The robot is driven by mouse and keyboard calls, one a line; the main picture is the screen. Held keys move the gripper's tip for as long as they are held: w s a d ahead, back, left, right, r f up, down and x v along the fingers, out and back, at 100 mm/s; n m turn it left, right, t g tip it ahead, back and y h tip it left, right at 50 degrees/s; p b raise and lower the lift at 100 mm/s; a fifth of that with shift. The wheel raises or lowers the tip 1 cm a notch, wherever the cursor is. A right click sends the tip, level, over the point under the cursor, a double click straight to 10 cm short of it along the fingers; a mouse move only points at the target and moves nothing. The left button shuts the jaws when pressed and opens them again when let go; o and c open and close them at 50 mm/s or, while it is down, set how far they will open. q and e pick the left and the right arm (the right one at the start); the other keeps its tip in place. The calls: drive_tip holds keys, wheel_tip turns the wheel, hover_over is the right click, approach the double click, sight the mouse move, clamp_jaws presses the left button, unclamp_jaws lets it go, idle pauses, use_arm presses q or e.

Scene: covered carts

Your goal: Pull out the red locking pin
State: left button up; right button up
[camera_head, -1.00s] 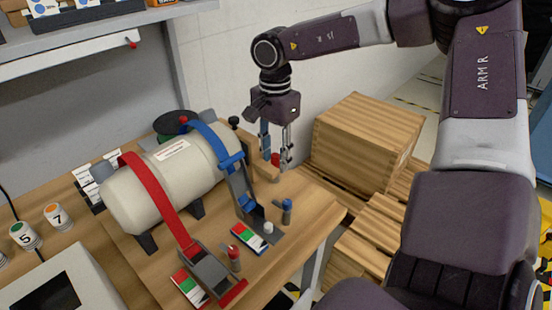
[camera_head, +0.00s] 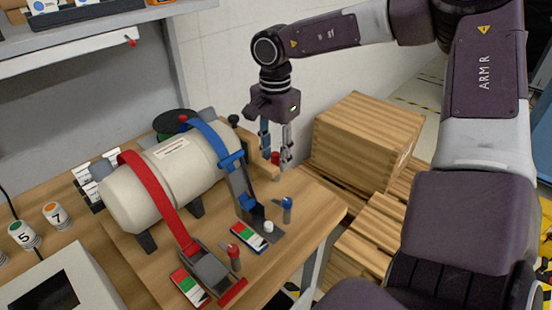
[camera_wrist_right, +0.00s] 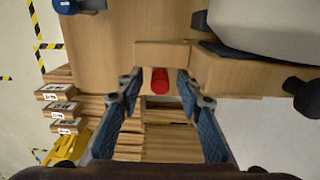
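A short red cylinder (camera_head: 275,158) sticks out by a wooden block (camera_head: 266,171) at the far right edge of the bench. It may be the red locking pin. The cylinder (camera_wrist_right: 160,80) also shows in the right wrist view, end on to the block (camera_wrist_right: 162,55). My right gripper (camera_head: 275,153) is open above and around it. In the right wrist view its fingers (camera_wrist_right: 160,88) stand on either side of the red cylinder, with gaps on both sides. A smaller upright pin with a red head (camera_head: 233,253) stands beside the red strap's buckle. My left gripper is not in view.
A white tank (camera_head: 180,175) lies under a red strap (camera_head: 150,190) and a blue strap (camera_head: 212,138). A blue-headed pin (camera_head: 287,208) stands near the front edge. Wooden crates (camera_head: 366,140) stand right of the bench. A black knob (camera_head: 234,120) rises near the gripper.

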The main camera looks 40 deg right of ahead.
sight(275, 154)
idle(0.4)
clamp_jaws()
drive_tip(key=shift+r, duration=0.2)
drive_tip(key=shift+r+p, duration=1.75)
drive_tip(key=shift+r, duration=1.1)
